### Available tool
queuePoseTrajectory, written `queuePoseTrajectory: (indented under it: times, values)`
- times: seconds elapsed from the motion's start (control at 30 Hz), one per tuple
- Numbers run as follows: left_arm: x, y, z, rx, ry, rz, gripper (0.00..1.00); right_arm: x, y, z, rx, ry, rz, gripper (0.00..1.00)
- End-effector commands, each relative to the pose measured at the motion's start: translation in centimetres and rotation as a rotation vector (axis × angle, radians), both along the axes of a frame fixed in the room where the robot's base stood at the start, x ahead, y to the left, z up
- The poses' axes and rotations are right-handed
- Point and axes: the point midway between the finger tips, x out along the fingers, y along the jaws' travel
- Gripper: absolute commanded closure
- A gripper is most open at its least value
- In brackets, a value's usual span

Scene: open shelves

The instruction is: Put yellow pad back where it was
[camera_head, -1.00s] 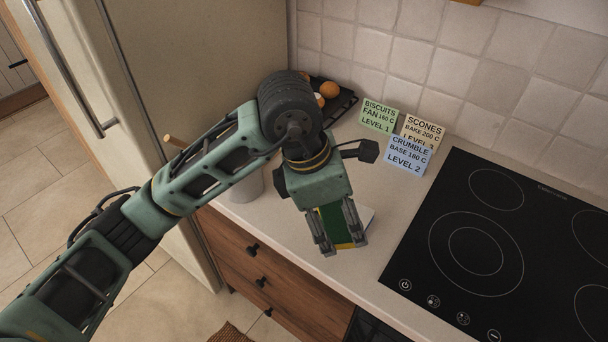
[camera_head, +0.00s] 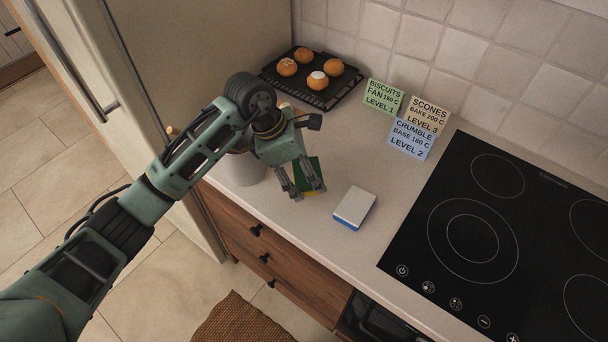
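The yellow pad (camera_head: 314,171) shows a green face with a thin yellow edge. My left gripper (camera_head: 305,190) points down over the counter with the pad between its fingers. The fingers are shut on the pad and hide part of it. I cannot tell exactly how far the pad is above the counter. My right gripper is not in view.
A white pad with a blue underside (camera_head: 354,204) lies on the counter (camera_head: 335,262) to the right. A grey-white pot (camera_head: 243,170) stands left, partly behind my arm. A black rack (camera_head: 343,92) holds several buns. Three recipe cards (camera_head: 383,97) stand near the wall, beside a black hob (camera_head: 472,250).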

Motion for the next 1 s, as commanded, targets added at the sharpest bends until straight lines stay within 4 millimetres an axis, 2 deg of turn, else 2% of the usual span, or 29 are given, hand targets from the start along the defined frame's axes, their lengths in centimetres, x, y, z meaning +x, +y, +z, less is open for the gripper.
queuePoseTrajectory:
  times: [0.03, 0.2, 0.6, 0.63, 0.83, 1.0]
  values:
    - [-0.2, 0.0, -0.6, 0.000, 0.008, 0.002, 0.47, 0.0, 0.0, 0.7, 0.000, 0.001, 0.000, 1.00]
    - [-0.2, 0.0, -2.8, 0.000, 0.005, 0.001, 0.47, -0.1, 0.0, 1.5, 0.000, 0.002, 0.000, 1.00]
    - [-0.1, 0.0, -3.6, 0.001, 0.001, 0.001, 0.47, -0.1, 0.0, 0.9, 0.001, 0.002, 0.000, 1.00]
    - [-0.1, 0.0, -3.5, 0.001, 0.001, 0.001, 0.26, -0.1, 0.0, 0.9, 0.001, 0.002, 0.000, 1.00]
    - [-0.1, 0.0, -3.4, 0.001, 0.001, 0.001, 0.08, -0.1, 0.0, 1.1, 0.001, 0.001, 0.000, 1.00]
    - [-0.1, 0.0, -3.4, 0.001, 0.001, 0.001, 0.08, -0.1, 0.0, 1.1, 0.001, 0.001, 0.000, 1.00]
